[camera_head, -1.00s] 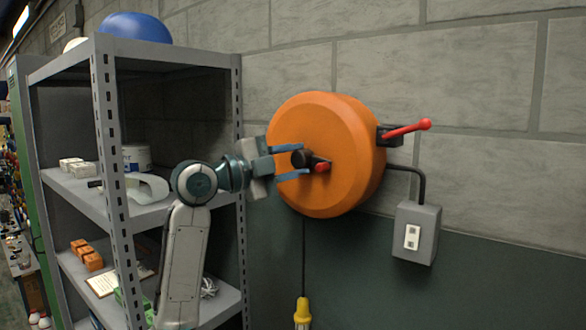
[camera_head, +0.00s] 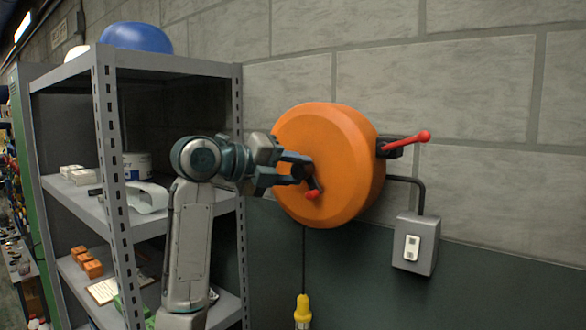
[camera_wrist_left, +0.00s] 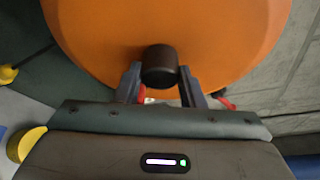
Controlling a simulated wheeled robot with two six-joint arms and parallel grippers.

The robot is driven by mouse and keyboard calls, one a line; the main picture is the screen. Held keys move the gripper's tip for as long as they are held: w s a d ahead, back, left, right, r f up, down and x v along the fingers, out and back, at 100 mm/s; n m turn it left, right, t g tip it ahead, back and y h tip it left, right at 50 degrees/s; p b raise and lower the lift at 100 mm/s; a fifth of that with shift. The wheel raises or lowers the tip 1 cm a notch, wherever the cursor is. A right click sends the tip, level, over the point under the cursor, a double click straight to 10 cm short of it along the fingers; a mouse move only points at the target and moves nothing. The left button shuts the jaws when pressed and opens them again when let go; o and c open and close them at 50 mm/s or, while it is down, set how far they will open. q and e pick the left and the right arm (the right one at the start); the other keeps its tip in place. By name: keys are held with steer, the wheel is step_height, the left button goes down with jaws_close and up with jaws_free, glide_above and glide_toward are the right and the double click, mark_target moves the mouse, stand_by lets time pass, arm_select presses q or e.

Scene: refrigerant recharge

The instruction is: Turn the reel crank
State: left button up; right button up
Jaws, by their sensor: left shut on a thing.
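The orange reel (camera_head: 345,150) is mounted on the block wall. Its dark crank (camera_head: 311,181) sits on the reel's front face, with a red end (camera_head: 313,195) pointing down and slightly right. My left gripper (camera_head: 295,172) comes in from the left and is shut on the crank's black knob. In the left wrist view the black knob (camera_wrist_left: 159,66) sits between the two fingers of the left gripper (camera_wrist_left: 160,88), in front of the orange reel face (camera_wrist_left: 105,45). The fingers partly hide the crank in the head view. My right gripper is out of view.
A red-handled lever (camera_head: 405,143) sticks out at the reel's right. A grey switch box (camera_head: 416,245) is below it. A yellow plug (camera_head: 302,310) hangs under the reel. A metal shelf (camera_head: 118,190) stands close to my left arm.

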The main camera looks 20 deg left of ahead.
arm_select(q)
steer(key=shift+m, duration=0.3)
stand_by(0.4)
steer(key=o, duration=1)
steer(key=shift+b+v, duration=1.85)
steer(key=shift+v, duration=3.5)
steer(key=shift+r, duration=0.1)
